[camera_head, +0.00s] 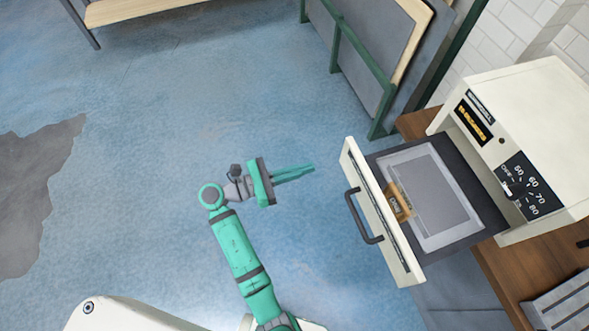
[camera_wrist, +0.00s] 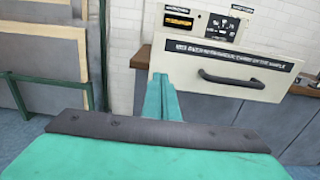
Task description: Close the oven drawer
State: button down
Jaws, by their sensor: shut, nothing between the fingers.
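The oven (camera_head: 535,130) is a cream box with a dial and labels, standing on a wooden bench at the right in the head view. Its drawer (camera_head: 381,213) is pulled well out toward the left, with a dark tray inside and a black handle (camera_head: 360,216) on its front. The drawer front (camera_wrist: 225,62) and its handle (camera_wrist: 245,80) also show in the wrist view. My gripper (camera_head: 312,168) is shut and empty, left of the drawer front and apart from it, pointing toward it. In the wrist view the fingers (camera_wrist: 161,85) overlap the drawer front's left part.
The wooden bench (camera_head: 505,268) extends under the oven. Panels in a green rack (camera_head: 362,75) lean at the back. Inside the drawer lie a grey framed plate (camera_head: 432,193) and a small brown labelled item (camera_head: 397,203). The blue floor around my arm is clear.

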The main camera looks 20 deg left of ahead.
aim_at(345, 157)
jog(key=x, duration=0.9)
jog(key=shift+s+d, duration=0.1)
jog(key=shift+w, duration=0.2)
